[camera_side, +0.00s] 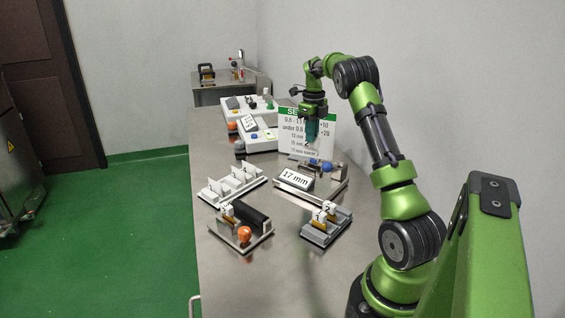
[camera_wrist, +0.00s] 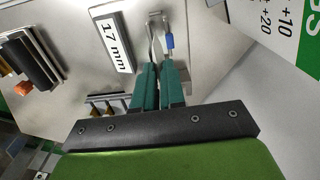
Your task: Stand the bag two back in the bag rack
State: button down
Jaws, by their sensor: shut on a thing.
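My gripper (camera_side: 309,142) points down near the sign, above and behind the rack, over the far part of the 17 mm gauge (camera_side: 295,180). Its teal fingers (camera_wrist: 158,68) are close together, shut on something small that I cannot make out. A blue part (camera_wrist: 168,41) shows just beyond the fingertips.
A white divided rack (camera_side: 232,184) and a fixture with a black roller (camera_side: 250,214) and orange knob (camera_side: 244,233) stand at the left. The printed sign (camera_side: 308,133) stands close behind my gripper. White control boxes (camera_side: 258,138) are farther back. The table's front is bare.

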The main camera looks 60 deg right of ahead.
jog(key=w+a+r+n, duration=0.1)
jog(key=w+a, duration=0.3)
jog(key=a, duration=0.3)
jog(key=w+a+n, duration=0.2)
jog(key=w+a, duration=0.1)
jog(key=a, duration=0.4)
jog(key=s+a+f+m, duration=0.1)
jog(key=a+f+m, duration=0.4)
jog(key=a, duration=0.6)
jog(key=w+d+f, duration=0.1)
jog(key=w+d, duration=0.1)
jog(key=w, duration=0.5)
jog(key=w+d+f+n, duration=0.1)
jog(key=w+d, duration=0.2)
jog(key=w, duration=0.4)
jog(key=shift+w+d+f, duration=0.15)
jog(key=shift+d, duration=0.2)
jog(key=shift+f, duration=1.75)
